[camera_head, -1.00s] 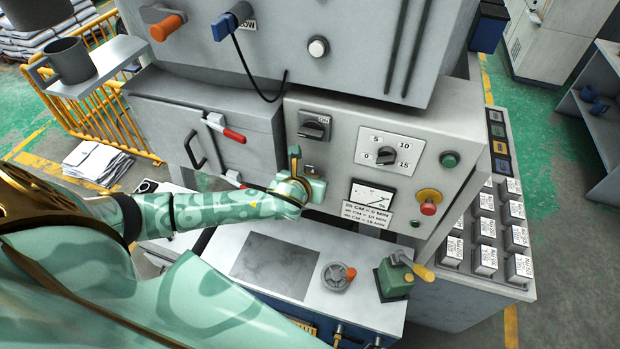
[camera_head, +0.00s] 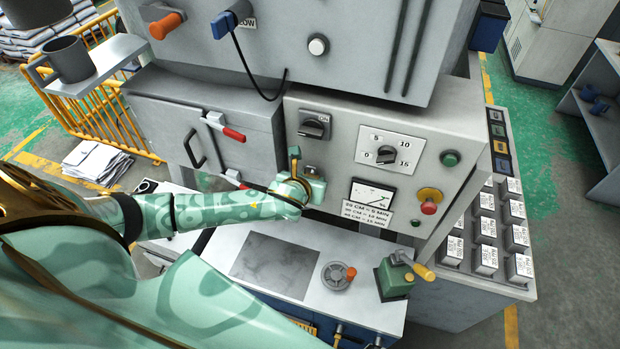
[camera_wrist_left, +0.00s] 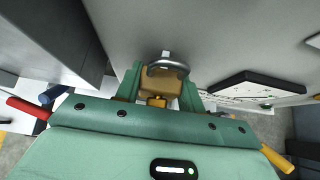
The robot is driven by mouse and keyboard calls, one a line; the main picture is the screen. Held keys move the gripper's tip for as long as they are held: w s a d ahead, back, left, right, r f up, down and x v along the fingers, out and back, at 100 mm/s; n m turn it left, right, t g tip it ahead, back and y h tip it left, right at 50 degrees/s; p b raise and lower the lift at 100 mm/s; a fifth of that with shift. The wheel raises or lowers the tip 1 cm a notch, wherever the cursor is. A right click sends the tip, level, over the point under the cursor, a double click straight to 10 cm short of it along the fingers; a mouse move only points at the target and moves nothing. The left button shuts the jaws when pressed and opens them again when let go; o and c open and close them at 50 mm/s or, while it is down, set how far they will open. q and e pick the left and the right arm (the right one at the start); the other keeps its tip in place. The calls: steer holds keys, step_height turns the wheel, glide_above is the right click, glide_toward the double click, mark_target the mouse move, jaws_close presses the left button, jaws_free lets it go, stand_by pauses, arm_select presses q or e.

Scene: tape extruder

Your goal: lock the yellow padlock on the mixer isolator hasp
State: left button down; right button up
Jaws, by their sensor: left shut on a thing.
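My left gripper (camera_head: 304,178) is at the front panel just below the black isolator switch (camera_head: 314,125). In the left wrist view the gripper (camera_wrist_left: 160,88) is shut on the yellow padlock (camera_wrist_left: 158,84), a brownish-yellow body between the two fingers. Its silver shackle (camera_wrist_left: 168,66) stands up at the panel, around or against a small metal tab (camera_wrist_left: 166,55), the hasp. I cannot tell whether the shackle is fully pressed in. In the head view the gripper hides the padlock, and a bit of the hasp (camera_head: 312,169) shows above it. My right gripper is not in view.
Right of the gripper are a gauge (camera_head: 371,194), a timer dial (camera_head: 388,156) and a red stop button (camera_head: 429,206). A red-handled latch (camera_head: 232,134) is on the left door. Below, the bench top (camera_head: 235,240) carries a round orange-knobbed fitting (camera_head: 338,275) and a green device (camera_head: 395,279).

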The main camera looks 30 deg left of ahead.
arm_select(q)
steer(key=shift+f, duration=0.45)
steer(key=c, duration=0.8)
jaws_free()
steer(key=v, duration=1.6)
steer(key=shift+s+r, duration=0.1)
steer(key=shift+s, duration=0.05)
